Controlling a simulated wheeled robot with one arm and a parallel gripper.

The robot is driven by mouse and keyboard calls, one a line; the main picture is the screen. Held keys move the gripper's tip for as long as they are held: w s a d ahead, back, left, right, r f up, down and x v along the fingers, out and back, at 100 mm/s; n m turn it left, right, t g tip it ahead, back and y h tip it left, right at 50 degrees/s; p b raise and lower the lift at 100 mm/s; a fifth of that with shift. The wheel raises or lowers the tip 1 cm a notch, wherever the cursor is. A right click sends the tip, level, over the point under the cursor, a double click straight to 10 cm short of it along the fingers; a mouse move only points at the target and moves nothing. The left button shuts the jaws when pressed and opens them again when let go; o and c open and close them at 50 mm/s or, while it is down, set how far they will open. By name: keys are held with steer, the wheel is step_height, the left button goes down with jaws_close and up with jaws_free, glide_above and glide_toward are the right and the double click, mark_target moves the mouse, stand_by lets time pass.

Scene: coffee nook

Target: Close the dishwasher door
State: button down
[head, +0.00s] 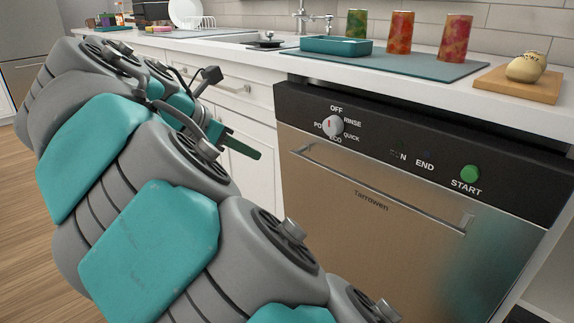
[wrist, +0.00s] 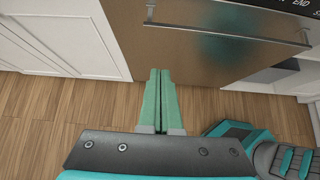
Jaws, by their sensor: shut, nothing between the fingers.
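The dishwasher door (head: 365,215) is a brushed steel panel with a long bar handle (head: 380,190) and a black control strip (head: 400,150) along its top. It stands upright, or nearly so, under the counter. A dark gap shows between its top edge and the countertop; I cannot tell whether it is fully flush. My gripper (head: 243,145) is at the left of the door in the head view, partly hidden by my arm. In the wrist view my gripper (wrist: 160,72) has its green fingers together and empty, pointing at the lower part of the door (wrist: 200,50), below the handle (wrist: 230,36).
White cabinets (head: 250,170) stand left of the dishwasher. The wooden floor (wrist: 60,125) in front is clear.

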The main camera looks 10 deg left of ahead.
steer(key=w+d+r+b+x, duration=0.1)
steer(key=r+x, duration=0.1)
steer(key=x, duration=1)
steer(key=shift+w+d, duration=0.2)
steer(key=shift+w, duration=0.25)
steer(key=shift+f, duration=0.1)
